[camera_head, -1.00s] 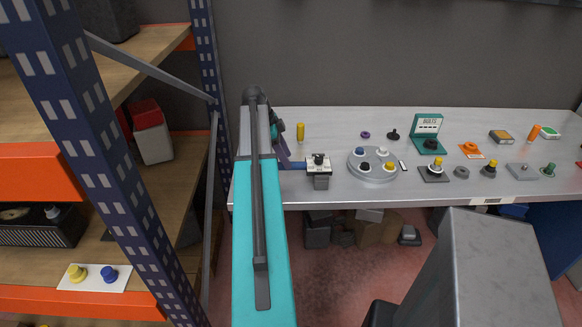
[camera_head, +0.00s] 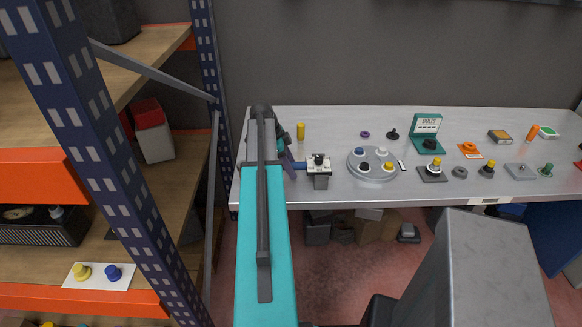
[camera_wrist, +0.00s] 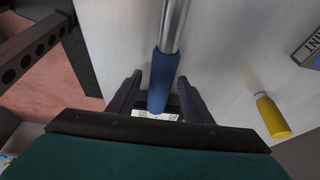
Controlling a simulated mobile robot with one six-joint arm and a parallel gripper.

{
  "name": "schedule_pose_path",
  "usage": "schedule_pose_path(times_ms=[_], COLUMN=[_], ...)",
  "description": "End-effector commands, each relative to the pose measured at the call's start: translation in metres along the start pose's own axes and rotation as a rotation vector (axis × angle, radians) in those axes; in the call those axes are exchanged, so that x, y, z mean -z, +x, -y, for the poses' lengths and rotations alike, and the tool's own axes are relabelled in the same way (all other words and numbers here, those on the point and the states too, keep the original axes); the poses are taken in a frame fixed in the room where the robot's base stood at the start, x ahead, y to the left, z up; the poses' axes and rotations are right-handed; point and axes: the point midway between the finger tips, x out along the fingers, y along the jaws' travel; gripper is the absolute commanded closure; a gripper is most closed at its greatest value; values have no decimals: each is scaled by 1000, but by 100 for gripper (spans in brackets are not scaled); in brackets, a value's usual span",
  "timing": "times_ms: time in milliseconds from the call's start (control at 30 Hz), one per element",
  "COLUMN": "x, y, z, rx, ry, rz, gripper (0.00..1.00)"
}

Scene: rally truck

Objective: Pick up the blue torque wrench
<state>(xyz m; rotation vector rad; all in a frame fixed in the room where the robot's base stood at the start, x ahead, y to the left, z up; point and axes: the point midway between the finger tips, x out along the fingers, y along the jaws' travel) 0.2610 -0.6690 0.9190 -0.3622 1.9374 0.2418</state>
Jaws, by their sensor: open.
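The blue torque wrench (camera_wrist: 163,78) shows in the wrist view as a blue handle with a silver shaft running up out of the picture. My gripper (camera_wrist: 159,80) is open, with one dark finger on each side of the handle. I cannot tell whether either finger touches it. In the head view a short bit of the blue handle (camera_head: 299,165) shows between my gripper (camera_head: 288,161) and a small grey block. My arm hides the rest of the wrench there.
The grey block (camera_head: 318,164) with a black knob stands at the bench's front edge. A yellow cylinder (camera_head: 301,132) stands behind it; it also shows in the wrist view (camera_wrist: 271,116). A round grey tray (camera_head: 371,174) is to the right. A shelf upright (camera_head: 100,150) stands left.

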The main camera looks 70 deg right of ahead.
Motion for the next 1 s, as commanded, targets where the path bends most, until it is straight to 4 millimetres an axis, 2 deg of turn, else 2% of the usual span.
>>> schedule_pose_path(times_ms=[267, 500, 533, 1000], x=[0, 0, 0, 2], y=[0, 0, 0, -2], z=[0, 0, 0, 0], rx=[0, 0, 0, 1], ry=[0, 0, 0, 1], rz=[0, 0, 0, -1], gripper=[56, 97, 100, 100])
